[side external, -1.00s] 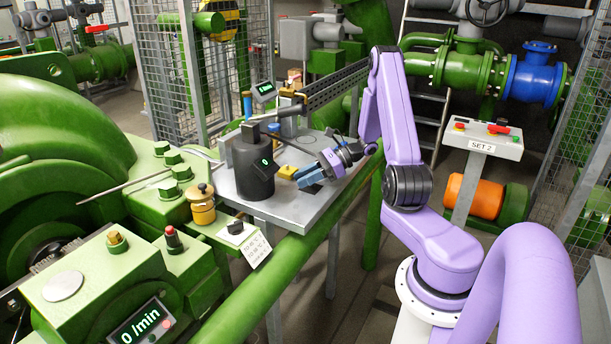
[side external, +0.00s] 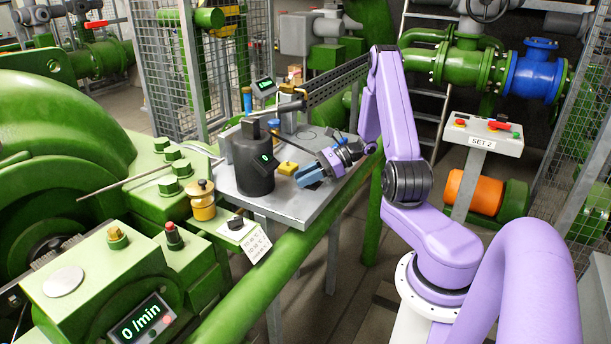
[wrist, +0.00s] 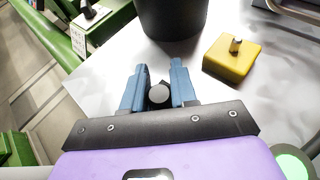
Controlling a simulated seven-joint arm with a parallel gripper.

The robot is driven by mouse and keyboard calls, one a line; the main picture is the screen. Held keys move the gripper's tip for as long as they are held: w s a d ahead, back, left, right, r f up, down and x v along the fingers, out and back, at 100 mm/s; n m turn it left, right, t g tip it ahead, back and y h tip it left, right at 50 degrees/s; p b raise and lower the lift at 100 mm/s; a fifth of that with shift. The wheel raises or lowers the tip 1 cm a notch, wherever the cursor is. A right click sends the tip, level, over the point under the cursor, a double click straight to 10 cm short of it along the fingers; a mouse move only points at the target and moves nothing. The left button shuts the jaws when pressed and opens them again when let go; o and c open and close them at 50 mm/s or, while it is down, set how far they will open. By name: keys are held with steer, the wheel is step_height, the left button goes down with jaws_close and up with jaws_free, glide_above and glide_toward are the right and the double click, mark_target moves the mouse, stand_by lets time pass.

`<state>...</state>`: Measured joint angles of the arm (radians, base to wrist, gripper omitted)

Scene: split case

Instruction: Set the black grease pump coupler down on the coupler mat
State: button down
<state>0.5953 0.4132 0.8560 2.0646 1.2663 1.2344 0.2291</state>
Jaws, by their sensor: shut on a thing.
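My gripper (side external: 306,176) is low over the front right part of the grey metal table (side external: 290,207). In the wrist view its two blue fingers (wrist: 160,68) are shut on the black grease pump coupler (wrist: 158,95). The coupler's round grey end shows between the fingers, and the rest is mostly hidden by them. In the side view the coupler cannot be made out behind the fingers. The coupler mat cannot be clearly seen in either current view. Whether the coupler touches the surface below cannot be told.
A black cylindrical pump body (side external: 254,168) with a small display stands left of my gripper. A yellow block (wrist: 232,58) with a metal pin sits close to the right finger in the wrist view. A yellow canister (side external: 202,205) stands left of the table.

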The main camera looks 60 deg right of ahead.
steer(key=c, duration=0.8)
jaws_free()
